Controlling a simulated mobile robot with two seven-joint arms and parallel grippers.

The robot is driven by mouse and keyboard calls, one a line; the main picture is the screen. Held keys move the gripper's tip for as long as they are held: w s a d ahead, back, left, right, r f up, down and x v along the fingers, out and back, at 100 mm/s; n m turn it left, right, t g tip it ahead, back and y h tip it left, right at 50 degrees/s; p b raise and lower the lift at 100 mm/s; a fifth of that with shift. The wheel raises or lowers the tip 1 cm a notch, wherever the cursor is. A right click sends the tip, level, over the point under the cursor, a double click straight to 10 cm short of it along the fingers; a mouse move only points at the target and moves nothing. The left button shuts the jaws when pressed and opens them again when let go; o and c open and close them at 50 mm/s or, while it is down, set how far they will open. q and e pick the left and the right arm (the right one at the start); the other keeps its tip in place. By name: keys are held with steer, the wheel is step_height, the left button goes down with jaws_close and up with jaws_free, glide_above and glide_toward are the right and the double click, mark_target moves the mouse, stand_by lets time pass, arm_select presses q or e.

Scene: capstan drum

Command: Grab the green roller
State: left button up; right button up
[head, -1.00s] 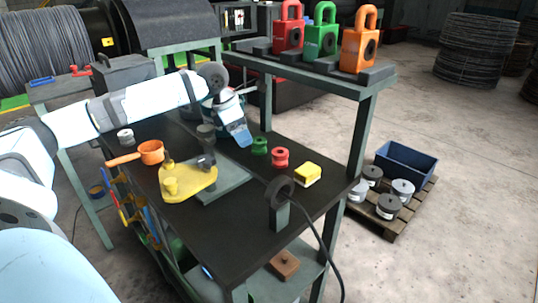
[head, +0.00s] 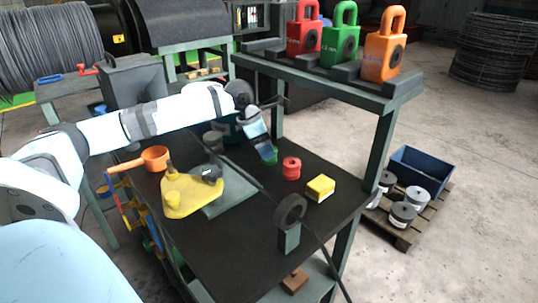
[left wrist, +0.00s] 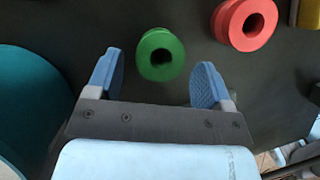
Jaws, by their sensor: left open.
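The green roller (left wrist: 150,44) stands on the dark bench top, its hollow end facing the left wrist camera. In that view it lies between and slightly beyond the two blue fingertips of my left gripper (left wrist: 158,72), with a gap on each side. In the head view my left gripper (head: 263,148) reaches down over the green roller (head: 271,158), hiding most of it. The gripper is open and holds nothing. My right gripper is not in view.
A dark ring on a post (head: 290,212) stands at the front.

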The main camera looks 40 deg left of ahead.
arm_select(q)
steer(key=shift+x, duration=1.1)
steer(key=shift+r, duration=0.1)
steer(key=c, duration=1)
steer(key=shift+a, duration=0.1)
